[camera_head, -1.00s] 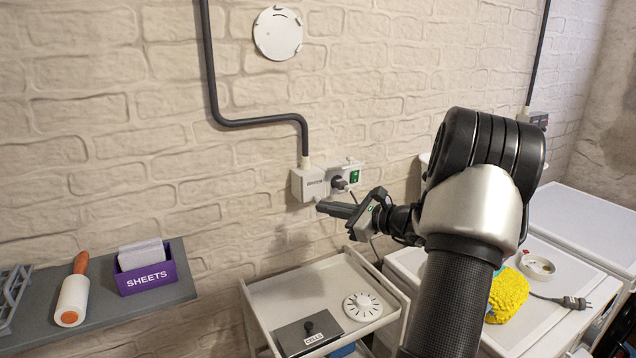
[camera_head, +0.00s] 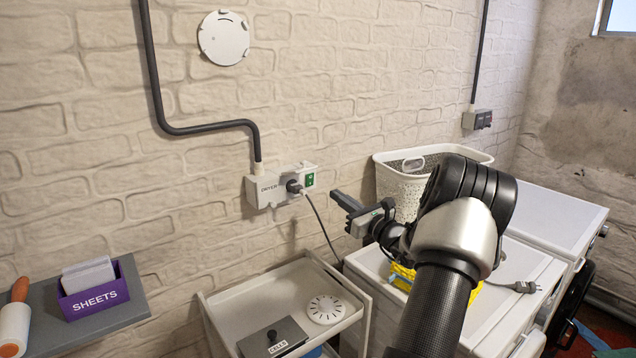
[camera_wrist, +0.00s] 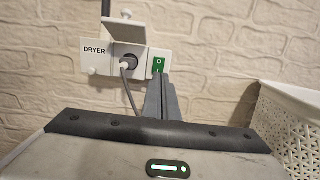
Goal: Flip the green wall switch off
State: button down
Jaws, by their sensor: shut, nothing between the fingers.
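The green wall switch (camera_head: 309,180) sits at the right end of a white wall box (camera_head: 265,191) labelled DRYER. In the wrist view the switch (camera_wrist: 158,65) shows an O mark on its upper part; I cannot tell which half is pressed in. A dark plug (camera_head: 294,187) with a grey cable is in the socket left of the switch, under a raised lid. My gripper (camera_head: 335,193) is shut and empty, just right of and slightly below the switch in the head view. In the wrist view its fingers (camera_wrist: 160,92) point up just below the switch and overlap its lower edge; contact is unclear.
A white basket (camera_head: 405,180) stands right of my gripper on a white machine. Below the switch is a trolley (camera_head: 250,303) with a round white dial and a grey CELLS box. A purple SHEETS holder (camera_head: 95,295) sits on a shelf at left. The cable hangs below the plug.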

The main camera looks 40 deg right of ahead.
aim_at(311, 175)
jog(key=w, duration=0.3)
jog(key=w+r, duration=0.1)
jog(key=w, duration=0.2)
jog(key=w+d, duration=0.1)
jog(key=w, duration=0.3)
jog(key=shift+w+r+p, duration=0.1)
jog(key=shift+r+p, duration=0.05)
jog(key=shift+p, duration=0.25)
jog(key=shift+w+b, duration=0.3)
jog(key=shift+b, duration=0.2)
jog(key=shift+s+r+p, duration=0.1)
jog(key=shift+r+p, duration=0.45)
jog(key=shift+r, duration=0.05)
jog(key=shift+f, duration=0.1)
